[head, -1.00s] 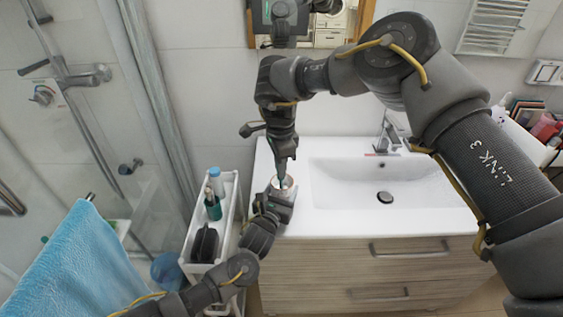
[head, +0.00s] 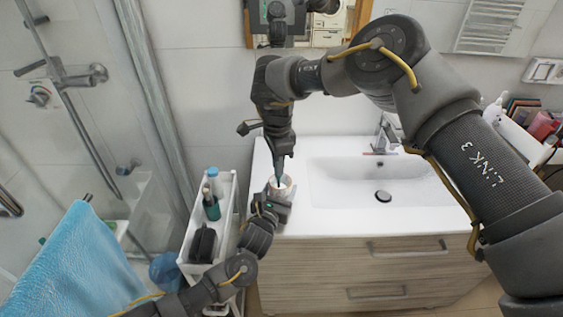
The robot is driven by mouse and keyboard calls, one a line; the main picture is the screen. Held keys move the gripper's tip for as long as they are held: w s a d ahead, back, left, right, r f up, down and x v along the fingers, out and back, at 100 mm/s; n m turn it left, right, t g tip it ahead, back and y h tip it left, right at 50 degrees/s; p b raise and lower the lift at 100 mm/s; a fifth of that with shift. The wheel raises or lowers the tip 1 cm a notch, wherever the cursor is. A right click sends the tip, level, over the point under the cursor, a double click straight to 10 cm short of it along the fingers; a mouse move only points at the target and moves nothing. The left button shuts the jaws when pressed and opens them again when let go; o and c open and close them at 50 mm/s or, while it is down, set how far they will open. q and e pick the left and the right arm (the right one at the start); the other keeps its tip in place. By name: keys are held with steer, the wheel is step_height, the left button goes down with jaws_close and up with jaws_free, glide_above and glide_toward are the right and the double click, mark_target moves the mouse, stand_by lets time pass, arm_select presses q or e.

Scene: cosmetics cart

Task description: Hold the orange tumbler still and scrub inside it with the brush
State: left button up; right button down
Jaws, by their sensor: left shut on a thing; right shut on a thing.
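The tumbler (head: 287,183) stands at the left end of the white washstand top. Only its pale rim and a little of its side show; the rest is hidden behind my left gripper. My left gripper (head: 278,197) comes from the front and is shut on the tumbler. My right gripper (head: 279,155) is above the tumbler, pointing down, shut on the brush. The thin dark brush (head: 278,173) hangs down from it, its lower end at the tumbler's mouth. How deep the brush reaches inside cannot be told.
The white sink basin (head: 385,178) with its faucet (head: 388,137) lies to the right. A white cart (head: 229,190) with bottles (head: 211,207) and a black item (head: 203,243) stands to the left. A blue towel (head: 82,262) hangs at front left.

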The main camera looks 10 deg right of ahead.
steer(key=shift+a, duration=0.2)
steer(key=shift+s+d+f, duration=0.15)
steer(key=shift+s+d, duration=0.15)
steer(key=shift+d, duration=0.5)
steer(key=shift+w+a, duration=0.55)
steer(key=shift+w, duration=0.05)
steer(key=shift+r, duration=0.2)
steer(key=shift+r, duration=1.45)
steer(key=shift+f, duration=0.1)
